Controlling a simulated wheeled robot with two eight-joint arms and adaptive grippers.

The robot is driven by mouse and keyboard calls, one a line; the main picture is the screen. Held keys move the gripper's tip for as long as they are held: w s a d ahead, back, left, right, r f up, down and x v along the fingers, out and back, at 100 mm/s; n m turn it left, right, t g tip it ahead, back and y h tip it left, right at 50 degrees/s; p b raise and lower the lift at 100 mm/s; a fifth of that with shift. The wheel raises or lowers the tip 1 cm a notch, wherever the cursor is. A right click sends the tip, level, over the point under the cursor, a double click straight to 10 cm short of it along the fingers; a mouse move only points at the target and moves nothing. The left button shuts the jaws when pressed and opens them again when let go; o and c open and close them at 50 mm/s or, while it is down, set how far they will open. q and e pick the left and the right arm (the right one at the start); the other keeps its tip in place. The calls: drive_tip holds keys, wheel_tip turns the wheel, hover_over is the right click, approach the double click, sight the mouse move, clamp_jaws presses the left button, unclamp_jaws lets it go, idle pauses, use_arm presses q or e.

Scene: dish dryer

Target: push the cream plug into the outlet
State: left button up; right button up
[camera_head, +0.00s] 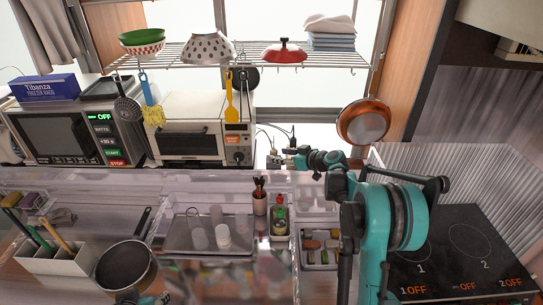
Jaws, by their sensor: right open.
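My right arm reaches up and to the left across the counter. Its gripper (287,152) is open at the back wall, beside the toaster oven. Dark cables and small light pieces are close to its fingertips. The cream plug and the outlet are too small and too covered by the gripper to tell apart, and I cannot tell whether the fingers touch the plug. A small teal and black part of my left arm shows at the bottom edge by the pan; its fingers cannot be made out.
A toaster oven (190,146) and a microwave (62,140) stand at the back left. A copper pan (364,122) hangs just right of my right gripper. A wire shelf (240,58) runs above. A soap bottle (279,217) stands below, and a stove (455,255) is at right.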

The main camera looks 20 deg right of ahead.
sight(276, 155)
drive_tip(key=b+x, duration=0.1)
drive_tip(key=x, duration=0.4)
drive_tip(key=shift+w+d+f, duration=0.1)
drive_tip(key=shift+d+f, duration=0.05)
clamp_jaws()
